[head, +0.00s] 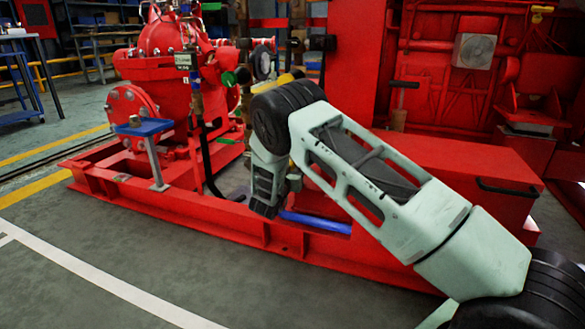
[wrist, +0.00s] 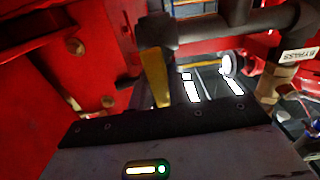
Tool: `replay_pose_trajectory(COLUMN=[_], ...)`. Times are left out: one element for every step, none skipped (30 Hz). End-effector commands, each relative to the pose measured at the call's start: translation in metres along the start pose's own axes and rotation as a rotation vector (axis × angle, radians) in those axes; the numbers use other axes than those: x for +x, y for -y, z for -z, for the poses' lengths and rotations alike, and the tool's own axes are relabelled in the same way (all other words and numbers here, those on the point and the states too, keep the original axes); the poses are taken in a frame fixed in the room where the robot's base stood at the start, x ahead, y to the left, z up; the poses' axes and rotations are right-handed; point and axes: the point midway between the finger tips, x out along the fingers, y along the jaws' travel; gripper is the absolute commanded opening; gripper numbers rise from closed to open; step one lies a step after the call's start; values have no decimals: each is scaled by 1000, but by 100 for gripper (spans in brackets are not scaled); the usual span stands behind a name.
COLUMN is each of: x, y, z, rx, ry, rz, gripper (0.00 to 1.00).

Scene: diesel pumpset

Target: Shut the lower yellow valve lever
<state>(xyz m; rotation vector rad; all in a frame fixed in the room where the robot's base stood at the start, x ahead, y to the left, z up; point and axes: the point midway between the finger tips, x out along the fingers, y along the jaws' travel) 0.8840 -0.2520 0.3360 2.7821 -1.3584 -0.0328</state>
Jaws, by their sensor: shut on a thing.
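The yellow valve lever (wrist: 154,76) shows in the wrist view, hanging down from a dark valve body and pipe. Its lower end passes behind the black front edge of my gripper (wrist: 163,120). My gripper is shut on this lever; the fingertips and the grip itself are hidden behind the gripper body. In the head view my arm's wrist (head: 266,182) is low in front of the red pumpset, and its links hide the lower valve. A yellow part (head: 286,78) shows above the arm there; I cannot tell which part it is.
Dark pipes (wrist: 235,25) cross above my gripper. A red panel with bolts (wrist: 60,60) stands close on the left, and a tagged brass fitting (wrist: 278,82) on the right. The red base frame (head: 230,225) runs below my arm. The floor (head: 90,225) in front is clear.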

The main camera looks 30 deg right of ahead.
Motion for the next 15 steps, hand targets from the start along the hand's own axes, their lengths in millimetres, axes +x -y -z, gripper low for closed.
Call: replay_pose_trajectory(x=[-1,-1,-1,-1,-1,-1,-1,-1,-1,-1,-1,-1,-1,-1,-1], y=[-2,-3,-5,-6,-8,-10,-12,-14,-16,-18,-20,-22,-23,-25,-28], z=[3,4,4,5,5,6,7,7,8,8,9,10,10,10,11], rx=[-26,-42,-66,-87,-108,-139,-163,-190,-225,-253,-282,-320,-348,-378,-415], ry=[2,2,2,3,3,3,3,3,3,3,4,4,4,4,4], rz=[0,0,0,0,0,0,0,0,0,0,0,0,0,0,0], gripper=[0,0,0,0,0,0,0,0,0,0,0,0,0,0,0])
